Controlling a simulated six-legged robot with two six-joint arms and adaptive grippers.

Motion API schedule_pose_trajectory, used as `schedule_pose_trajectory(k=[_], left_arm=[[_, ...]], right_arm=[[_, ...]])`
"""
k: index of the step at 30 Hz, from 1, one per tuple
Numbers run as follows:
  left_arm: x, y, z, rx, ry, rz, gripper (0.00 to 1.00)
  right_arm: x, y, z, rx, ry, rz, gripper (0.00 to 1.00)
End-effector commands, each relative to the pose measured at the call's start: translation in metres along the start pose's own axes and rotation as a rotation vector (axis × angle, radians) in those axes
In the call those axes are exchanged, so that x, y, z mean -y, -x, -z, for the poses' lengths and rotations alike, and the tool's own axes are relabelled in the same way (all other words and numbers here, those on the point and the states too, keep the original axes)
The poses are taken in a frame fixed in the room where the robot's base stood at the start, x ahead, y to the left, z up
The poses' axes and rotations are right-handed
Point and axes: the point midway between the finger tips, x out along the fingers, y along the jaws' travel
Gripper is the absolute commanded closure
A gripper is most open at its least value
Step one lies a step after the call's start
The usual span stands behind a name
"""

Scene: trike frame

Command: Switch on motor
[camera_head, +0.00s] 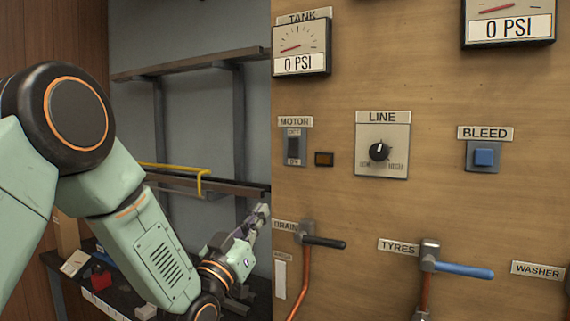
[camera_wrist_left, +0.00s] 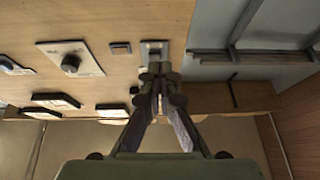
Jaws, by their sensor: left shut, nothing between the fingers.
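The motor switch (camera_head: 294,147) is a dark rocker on a small grey plate under the MOTOR label (camera_head: 295,121), with OFF marked above and ON below. Which way the rocker is tipped is too small to tell. In the left wrist view the switch plate (camera_wrist_left: 154,46) lies just beyond the fingertips, which cover part of it. My left gripper (camera_head: 262,213) is shut and empty, below and to the left of the switch in the head view, near the panel's left edge. Its closed fingers (camera_wrist_left: 158,75) point towards the plate in the wrist view. My right gripper is not in view.
The DRAIN lever (camera_head: 324,242) and TYRES lever (camera_head: 464,270) stick out below. A TANK gauge (camera_head: 301,50) is above. Shelf rails (camera_head: 190,66) stand left of the wooden panel.

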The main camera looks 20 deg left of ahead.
Motion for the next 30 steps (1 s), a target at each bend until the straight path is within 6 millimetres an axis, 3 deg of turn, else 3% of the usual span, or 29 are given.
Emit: schedule_pose_trajectory(k=[3, 7, 21, 26, 30], left_arm=[[-0.004, -0.004, 0.026, -0.130, -0.010, -0.031, 1.00], [-0.006, -0.002, 0.042, -0.203, -0.011, -0.044, 1.00], [-0.007, -0.003, 0.047, -0.224, -0.012, -0.044, 1.00], [-0.008, -0.020, 0.051, -0.225, -0.015, -0.047, 1.00], [-0.009, -0.045, 0.058, -0.226, -0.015, -0.047, 1.00]], right_arm=[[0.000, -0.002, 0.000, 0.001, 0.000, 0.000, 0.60], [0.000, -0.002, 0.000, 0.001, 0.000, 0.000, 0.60], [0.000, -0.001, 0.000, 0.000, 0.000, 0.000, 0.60], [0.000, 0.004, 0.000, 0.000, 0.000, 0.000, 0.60], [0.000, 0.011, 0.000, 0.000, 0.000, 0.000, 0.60]])
